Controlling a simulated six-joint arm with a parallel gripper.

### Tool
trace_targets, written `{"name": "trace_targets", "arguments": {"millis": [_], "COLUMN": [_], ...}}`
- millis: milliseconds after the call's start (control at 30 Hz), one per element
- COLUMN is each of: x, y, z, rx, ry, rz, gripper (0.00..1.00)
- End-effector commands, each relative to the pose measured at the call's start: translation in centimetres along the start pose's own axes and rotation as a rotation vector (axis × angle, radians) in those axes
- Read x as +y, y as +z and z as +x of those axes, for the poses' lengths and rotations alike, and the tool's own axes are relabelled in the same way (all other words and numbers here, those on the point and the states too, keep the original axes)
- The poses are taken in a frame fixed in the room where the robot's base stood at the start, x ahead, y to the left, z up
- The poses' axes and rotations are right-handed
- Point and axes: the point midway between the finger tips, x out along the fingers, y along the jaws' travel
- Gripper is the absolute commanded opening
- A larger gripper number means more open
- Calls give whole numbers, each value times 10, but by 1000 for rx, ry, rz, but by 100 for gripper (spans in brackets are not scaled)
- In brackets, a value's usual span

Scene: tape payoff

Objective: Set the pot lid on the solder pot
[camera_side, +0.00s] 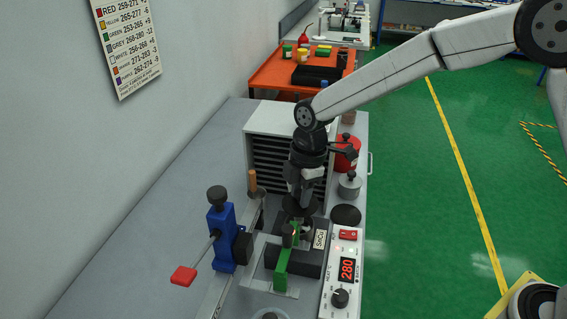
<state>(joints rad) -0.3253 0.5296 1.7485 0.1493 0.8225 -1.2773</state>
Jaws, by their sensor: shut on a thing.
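The pot lid (297,207) appears as a dark disc under my gripper (302,190). My gripper points down and is shut on it; the dark fingers and the grip point blend together. The solder pot (311,262) is a dark block with a pale "SnCu" label, below and around the lid in the picture. Its opening is hidden. The lid seems to be over the pot's far part; I cannot tell whether they touch.
A green bracket (282,270) and dark knobs stand close by the pot. A blue clamp (220,238) with a red handle is left. A controller (342,280) reading 280 and a black round pad (345,215) are right. A drawer cabinet (262,150) stands behind.

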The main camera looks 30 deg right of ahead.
Motion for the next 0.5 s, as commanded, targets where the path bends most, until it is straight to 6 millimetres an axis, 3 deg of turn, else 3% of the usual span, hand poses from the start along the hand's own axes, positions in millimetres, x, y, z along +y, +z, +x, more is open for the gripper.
{"name": "trace_targets", "arguments": {"millis": [500], "x": [0], "y": [5], "z": [40], "rx": [0], "ry": [-1], "rz": [0], "gripper": [0]}}
